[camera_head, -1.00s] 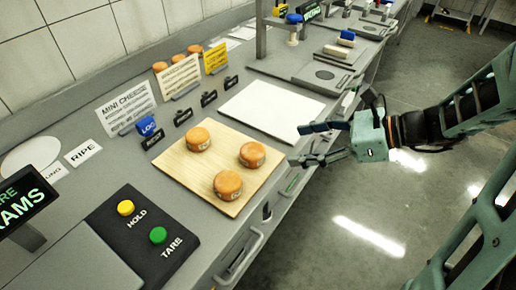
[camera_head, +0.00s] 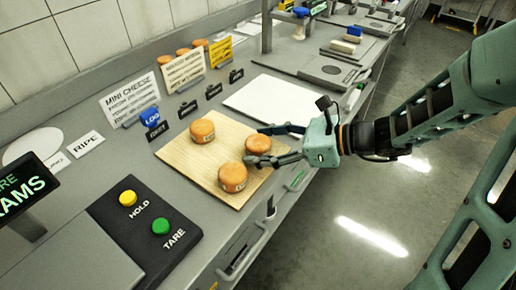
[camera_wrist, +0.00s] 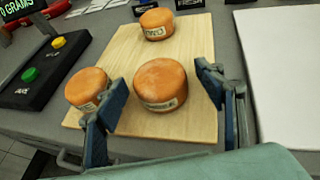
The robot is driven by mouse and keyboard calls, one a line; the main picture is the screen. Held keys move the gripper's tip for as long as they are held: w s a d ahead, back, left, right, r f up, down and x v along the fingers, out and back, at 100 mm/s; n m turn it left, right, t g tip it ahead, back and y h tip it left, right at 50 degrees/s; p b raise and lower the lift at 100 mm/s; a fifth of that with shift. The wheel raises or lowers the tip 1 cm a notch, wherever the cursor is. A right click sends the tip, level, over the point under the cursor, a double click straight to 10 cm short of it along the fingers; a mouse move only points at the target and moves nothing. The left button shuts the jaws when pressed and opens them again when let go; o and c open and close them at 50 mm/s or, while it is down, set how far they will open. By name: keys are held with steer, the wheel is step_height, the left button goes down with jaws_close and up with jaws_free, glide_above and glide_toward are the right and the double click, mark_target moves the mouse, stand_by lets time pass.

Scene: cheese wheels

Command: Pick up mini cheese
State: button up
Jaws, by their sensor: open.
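Three orange mini cheeses sit on a light wooden board (camera_head: 176,155). One is at the back (camera_head: 202,131), one at the front (camera_head: 232,177), and one at the right (camera_head: 258,145). My gripper (camera_head: 262,145) is open at the right-hand cheese, its fingers on either side in the head view. In the wrist view that cheese (camera_wrist: 160,85) lies ahead between the two blue-padded fingers (camera_wrist: 158,100), with room on both sides. The front cheese (camera_wrist: 88,88) is close beside the left finger, partly hidden by it. The back cheese (camera_wrist: 157,24) stands clear.
A black panel with a yellow HOLD button (camera_head: 128,198) and a green TARE button (camera_head: 161,227) stands at the left. A white board (camera_head: 270,103) lies behind the gripper. Signs and more cheeses (camera_head: 200,44) line the wall. The counter's front edge has handles.

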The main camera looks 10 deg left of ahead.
steer(key=shift+a+f, duration=0.15)
steer(key=shift+a, duration=0.15)
steer(key=shift+c, duration=0.4)
steer(key=c, duration=1.2)
steer(key=shift+r, duration=0.2)
